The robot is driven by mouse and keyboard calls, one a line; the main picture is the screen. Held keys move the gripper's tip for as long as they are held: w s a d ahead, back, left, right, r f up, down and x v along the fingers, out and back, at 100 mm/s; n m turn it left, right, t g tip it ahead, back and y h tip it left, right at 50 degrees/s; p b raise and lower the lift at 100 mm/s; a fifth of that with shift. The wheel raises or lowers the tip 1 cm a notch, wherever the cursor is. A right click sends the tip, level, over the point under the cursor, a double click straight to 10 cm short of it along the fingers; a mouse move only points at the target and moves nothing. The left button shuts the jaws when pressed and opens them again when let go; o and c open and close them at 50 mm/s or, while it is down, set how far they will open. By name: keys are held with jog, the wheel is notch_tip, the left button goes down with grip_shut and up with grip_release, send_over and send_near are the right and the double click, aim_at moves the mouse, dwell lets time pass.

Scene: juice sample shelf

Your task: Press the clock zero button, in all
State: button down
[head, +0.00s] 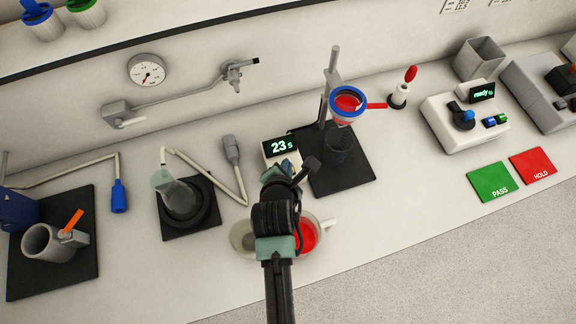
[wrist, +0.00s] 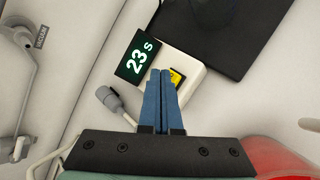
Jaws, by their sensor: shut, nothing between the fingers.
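The clock (head: 268,148) is a small white box on the bench with a dark display reading 23 s in green. In the wrist view the clock (wrist: 188,72) shows its display and a yellow button (wrist: 177,77) with a dark mark. My gripper (head: 283,168) is over the near side of the clock in the head view and hides the button there. In the wrist view the blue fingers of my gripper (wrist: 161,73) are shut together, empty, with their tips beside the yellow button and partly covering it. I cannot tell whether they touch it.
A dark mat (head: 350,183) with a stand and a red-filled funnel (head: 348,104) lies right of the clock. A cup with red liquid (head: 308,236) is below my gripper. A grey probe (head: 232,151) is left of the clock. Green (head: 490,184) and red (head: 532,166) cards lie far right.

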jog(key=shift+f, duration=0.45)
dwell(0.8)
jog(key=shift+r, duration=0.1)
jog(key=shift+r+p, duration=0.75)
jog(key=shift+p, duration=0.05)
jog(key=shift+r, duration=0.15)
notch_tip(320, 180, up, 5)
jog(key=p, duration=0.5)
dwell(0.6)
